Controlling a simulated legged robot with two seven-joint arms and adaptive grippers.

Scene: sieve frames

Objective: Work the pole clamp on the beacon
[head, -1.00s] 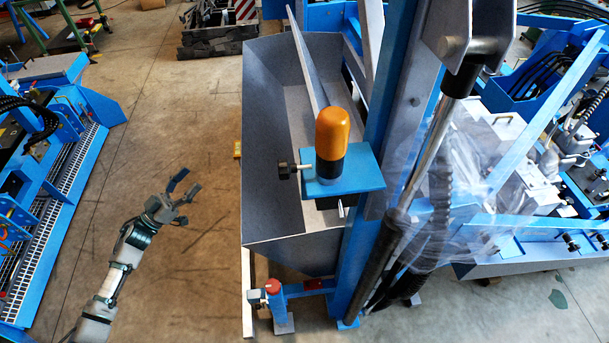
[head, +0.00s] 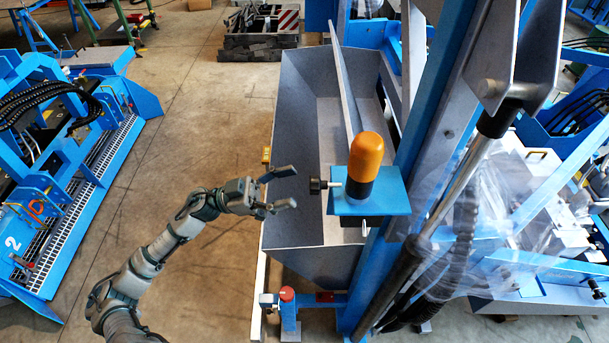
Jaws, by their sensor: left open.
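The beacon (head: 365,160) has an orange dome on a black base and stands upright on a blue bracket plate (head: 394,190) fixed to the blue upright post. The pole clamp's black knob (head: 316,186) with a short silver shaft sticks out to the left of the beacon's base. My left gripper (head: 289,189) is open and empty, a short way left of the knob and apart from it in the picture. Its fingers point right, toward the knob. How the clamp grips the pole is hidden behind the beacon and plate. My right gripper is not in view.
A grey metal hopper (head: 300,100) lies behind the bracket. A thick blue post (head: 440,120) and a hydraulic cylinder (head: 465,170) stand to the right. A red-topped blue fitting (head: 288,294) is below. Open concrete floor lies left.

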